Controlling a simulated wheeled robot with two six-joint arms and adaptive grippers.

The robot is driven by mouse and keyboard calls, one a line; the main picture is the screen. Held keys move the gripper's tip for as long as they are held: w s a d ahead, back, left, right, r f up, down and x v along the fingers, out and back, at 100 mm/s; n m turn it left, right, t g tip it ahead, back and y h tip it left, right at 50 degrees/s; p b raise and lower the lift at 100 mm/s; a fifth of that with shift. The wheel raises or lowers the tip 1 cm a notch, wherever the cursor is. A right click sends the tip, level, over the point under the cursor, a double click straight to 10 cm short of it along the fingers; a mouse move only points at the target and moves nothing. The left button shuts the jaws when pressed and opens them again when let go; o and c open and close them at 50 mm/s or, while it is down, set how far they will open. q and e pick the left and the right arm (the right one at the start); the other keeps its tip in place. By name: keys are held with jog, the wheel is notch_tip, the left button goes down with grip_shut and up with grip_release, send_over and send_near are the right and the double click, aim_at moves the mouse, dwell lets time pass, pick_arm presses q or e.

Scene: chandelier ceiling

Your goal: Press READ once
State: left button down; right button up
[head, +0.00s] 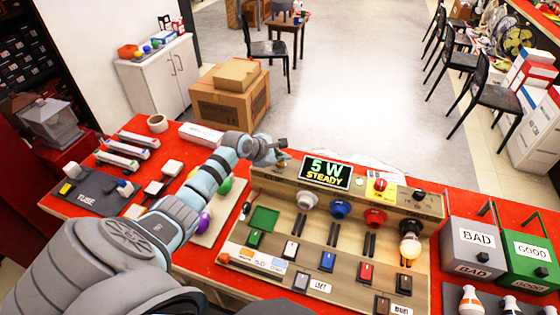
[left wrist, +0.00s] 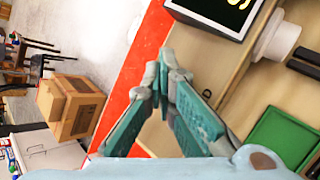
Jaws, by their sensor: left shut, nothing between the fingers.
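A tan test panel (head: 330,235) stands on the red table, with a black display (head: 325,172) at its back reading "5 W STEADY". No label reading READ is legible. A red round button (head: 380,185) sits on a yellow patch right of the display. My left gripper (head: 283,148) is shut and empty, behind and left of the display, apart from the red button. In the left wrist view my gripper fingers (left wrist: 165,72) meet near the panel's back edge, and part of the display (left wrist: 220,12) shows at the top. My right gripper is not in view.
The panel carries sockets in several colours, switches, a green pad (head: 264,218) and a glowing bulb (head: 410,243). Grey BAD (head: 472,247) and green GOOD (head: 530,252) boxes stand at its right.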

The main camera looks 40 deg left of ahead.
aim_at(281, 164)
pick_arm(q)
jog(key=shift+r, duration=0.1)
jog(key=shift+r+p, duration=0.45)
jog(key=shift+r, duration=0.35)
notch_tip(281, 164, up, 5)
jog(key=shift+f, duration=0.15)
dwell(1.0)
